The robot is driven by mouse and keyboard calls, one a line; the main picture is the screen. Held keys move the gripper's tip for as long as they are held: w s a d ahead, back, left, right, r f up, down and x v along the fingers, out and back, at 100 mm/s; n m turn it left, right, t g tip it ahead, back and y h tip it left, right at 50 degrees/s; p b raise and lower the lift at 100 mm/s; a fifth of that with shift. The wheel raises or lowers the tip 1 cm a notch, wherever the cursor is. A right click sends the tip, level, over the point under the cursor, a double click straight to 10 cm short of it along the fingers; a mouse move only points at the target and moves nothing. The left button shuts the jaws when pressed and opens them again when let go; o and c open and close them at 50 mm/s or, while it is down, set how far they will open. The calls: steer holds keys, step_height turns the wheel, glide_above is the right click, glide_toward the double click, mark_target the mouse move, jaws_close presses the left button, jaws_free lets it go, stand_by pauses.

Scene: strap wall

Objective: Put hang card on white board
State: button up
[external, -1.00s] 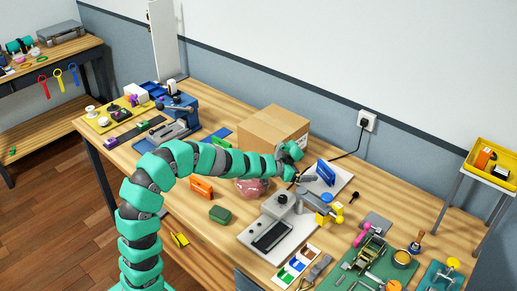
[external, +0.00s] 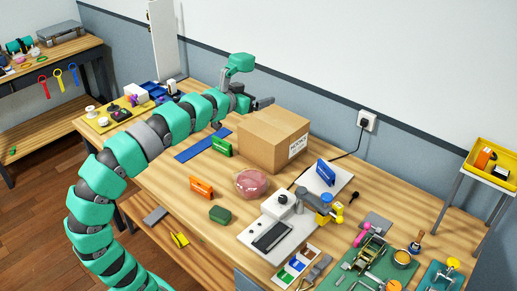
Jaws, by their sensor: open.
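A blue card-like piece (external: 326,173) stands upright on a flat white board (external: 342,183), right of the cardboard box. A green piece of similar shape (external: 222,147) stands by a blue strip (external: 194,150) left of the box. An orange one (external: 201,187) stands on the bare wood in front of them. I cannot tell by label which is the hang card. My gripper (external: 264,103) is open and appears empty, raised by the back of the cardboard box, well apart from the white board.
A cardboard box (external: 268,143) stands mid-table. A black cable runs to the wall socket (external: 367,120). Bare wood shows right of the white board.

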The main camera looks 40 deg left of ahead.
steer(key=s+d+r, duration=0.2)
steer(key=s+r, duration=0.3)
steer(key=s, duration=0.2)
steer(key=shift+r+h, duration=0.3)
steer(key=shift+h, duration=0.1)
steer(key=shift+s, duration=0.1)
